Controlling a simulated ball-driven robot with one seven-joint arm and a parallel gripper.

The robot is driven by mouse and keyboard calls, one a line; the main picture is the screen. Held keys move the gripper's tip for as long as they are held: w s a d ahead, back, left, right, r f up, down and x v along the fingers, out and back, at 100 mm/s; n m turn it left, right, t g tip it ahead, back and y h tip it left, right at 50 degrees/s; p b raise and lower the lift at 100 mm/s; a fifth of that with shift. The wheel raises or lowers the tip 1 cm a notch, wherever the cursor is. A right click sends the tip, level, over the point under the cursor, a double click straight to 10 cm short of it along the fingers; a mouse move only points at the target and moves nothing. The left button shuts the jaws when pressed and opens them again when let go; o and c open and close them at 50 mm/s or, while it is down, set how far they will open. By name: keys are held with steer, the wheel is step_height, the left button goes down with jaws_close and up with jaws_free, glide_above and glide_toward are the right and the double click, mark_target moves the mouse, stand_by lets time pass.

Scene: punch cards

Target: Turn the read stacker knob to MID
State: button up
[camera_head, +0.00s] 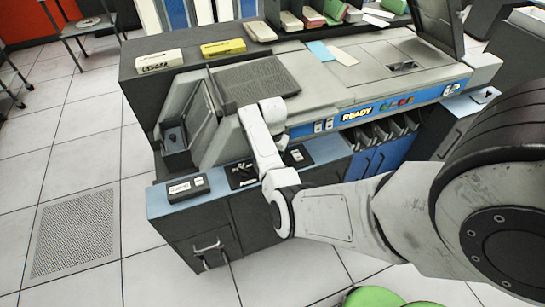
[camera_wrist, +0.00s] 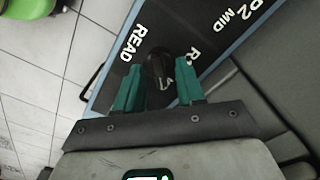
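The read stacker knob (camera_wrist: 158,68) is a black knob with a small light mark, on a dark panel (camera_wrist: 206,22) with white lettering. A READ label (camera_wrist: 133,43) is left of it; MID (camera_wrist: 238,12) is further up right, and another label just right of the knob is partly covered. My gripper (camera_wrist: 161,78) has its two green fingers apart, one on each side of the knob. Whether they touch it is unclear. In the head view my gripper reaches down over the machine's low front ledge (camera_head: 220,178), and my wrist hides the knob.
A small dark box with a label (camera_head: 188,187) sits on the ledge's left end. The upper deck carries white (camera_head: 158,61) and yellow (camera_head: 223,47) card blocks. A slanted hopper (camera_head: 208,118) rises behind the ledge. A blue READY strip (camera_head: 357,115) runs to the right. Open tiled floor lies left.

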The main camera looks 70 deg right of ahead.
steer(key=shift+r, duration=0.1)
step_height(320, 180, up, 11)
steer(key=shift+f, duration=0.2)
stand_by(0.4)
stand_by(0.5)
steer(key=s+a+f+n, duration=0.1)
steer(key=s+a+n, duration=0.3)
steer(key=a, duration=0.6)
steer(key=s+a+f+n, duration=0.2)
steer(key=s+a+n, duration=0.2)
steer(key=a+n, duration=0.4)
steer(key=s+a+f+n+t, duration=0.1)
steer(key=s+a+n, duration=0.3)
steer(key=a, duration=1)
steer(key=shift+a+f+n+b, duration=0.25)
steer(key=shift+n+b, duration=0.1)
steer(key=shift+n, duration=0.85)
